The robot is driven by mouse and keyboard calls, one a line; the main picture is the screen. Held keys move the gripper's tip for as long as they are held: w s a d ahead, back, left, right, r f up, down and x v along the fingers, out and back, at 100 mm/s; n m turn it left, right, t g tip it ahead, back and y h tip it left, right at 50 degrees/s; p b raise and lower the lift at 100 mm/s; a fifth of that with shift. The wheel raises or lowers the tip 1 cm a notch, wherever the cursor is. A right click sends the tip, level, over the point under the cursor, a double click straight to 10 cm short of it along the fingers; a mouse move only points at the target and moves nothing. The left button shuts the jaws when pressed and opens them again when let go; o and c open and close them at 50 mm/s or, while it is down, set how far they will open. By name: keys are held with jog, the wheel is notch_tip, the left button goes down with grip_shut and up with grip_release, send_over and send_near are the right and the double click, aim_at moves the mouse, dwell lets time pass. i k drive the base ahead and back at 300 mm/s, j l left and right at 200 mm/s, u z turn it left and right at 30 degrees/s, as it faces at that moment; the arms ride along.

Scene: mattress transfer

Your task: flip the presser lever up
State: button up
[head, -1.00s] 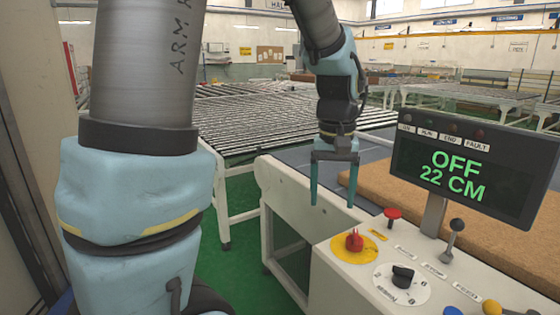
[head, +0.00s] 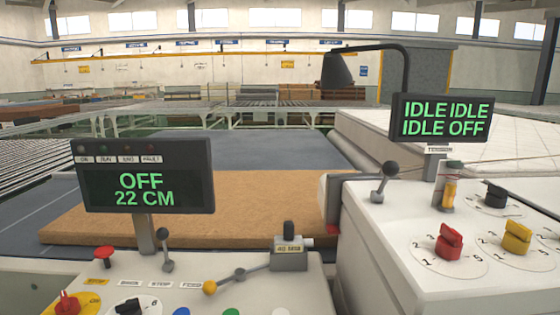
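Three levers show in the head view, and I cannot read which one is labelled as the presser lever. A dark ball-topped lever (head: 383,181) leans up to the right on the right console. A short grey ball-topped lever (head: 167,252) stands nearly upright on the left console. My gripper and arm are out of this view.
The left display (head: 146,177) reads OFF 22 CM; the right display (head: 441,119) reads IDLE IDLE IDLE OFF. The right console (head: 380,270) carries a red knob (head: 449,241) and a yellow knob (head: 517,238). A brown slab (head: 260,208) and a white mattress (head: 500,150) lie behind.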

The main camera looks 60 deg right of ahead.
aim_at(390, 169)
jog(key=i+j+z, duration=0.15)
jog(key=j+z, duration=0.6)
jog(key=z, duration=0.15)
jog(key=j+z, duration=0.4)
jog(key=i+l, duration=0.1)
jog(key=l, duration=0.55)
jog(key=i, duration=0.05)
